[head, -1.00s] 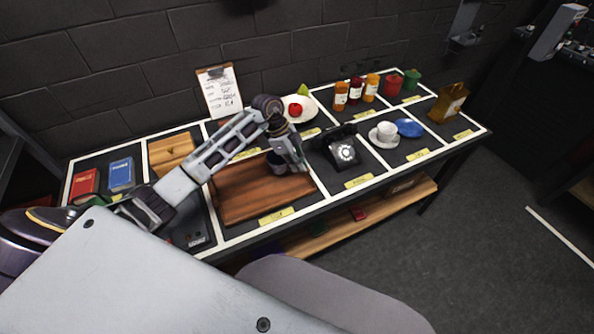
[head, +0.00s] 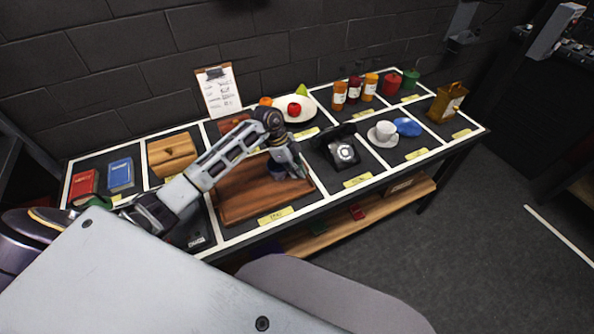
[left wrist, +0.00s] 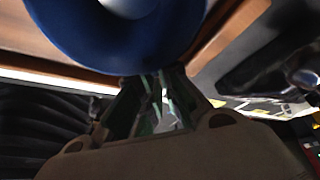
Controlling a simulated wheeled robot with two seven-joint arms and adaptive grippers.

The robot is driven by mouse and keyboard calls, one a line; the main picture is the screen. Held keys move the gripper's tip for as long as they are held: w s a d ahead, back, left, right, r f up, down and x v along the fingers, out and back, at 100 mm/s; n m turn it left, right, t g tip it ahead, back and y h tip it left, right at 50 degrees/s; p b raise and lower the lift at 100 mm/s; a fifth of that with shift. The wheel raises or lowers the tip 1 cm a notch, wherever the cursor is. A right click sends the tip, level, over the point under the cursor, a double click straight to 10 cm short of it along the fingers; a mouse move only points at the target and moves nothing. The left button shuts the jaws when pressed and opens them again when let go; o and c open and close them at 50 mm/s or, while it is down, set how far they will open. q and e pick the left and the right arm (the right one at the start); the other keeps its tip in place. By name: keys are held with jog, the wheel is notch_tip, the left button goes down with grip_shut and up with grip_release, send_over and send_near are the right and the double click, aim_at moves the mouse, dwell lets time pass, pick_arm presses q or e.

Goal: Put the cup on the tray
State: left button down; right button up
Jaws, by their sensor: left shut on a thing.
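A dark blue cup (head: 276,170) is at the right part of the brown wooden tray (head: 238,206), partly hidden by my left gripper. My left gripper (head: 295,170) is shut on the cup, over the tray's right side. In the left wrist view the cup's blue side (left wrist: 85,38) fills the top, at the tips of my gripper's fingers (left wrist: 155,85). I cannot tell whether the cup touches the tray floor. My right gripper is not in view.
A black telephone (head: 342,150) stands just right of the tray. A white cup on a saucer (head: 385,131) and a blue dish (head: 408,127) are farther right. A wooden box (head: 172,154) is to the left, and a plate with fruit (head: 308,110) is behind.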

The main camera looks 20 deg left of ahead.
pick_arm(q)
jog(key=shift+f, duration=0.1)
jog(key=c, duration=1.9)
grip_release()
jog(key=shift+a+r, duration=0.15)
jog(key=shift+r, duration=0.45)
jog(key=v, duration=1.1)
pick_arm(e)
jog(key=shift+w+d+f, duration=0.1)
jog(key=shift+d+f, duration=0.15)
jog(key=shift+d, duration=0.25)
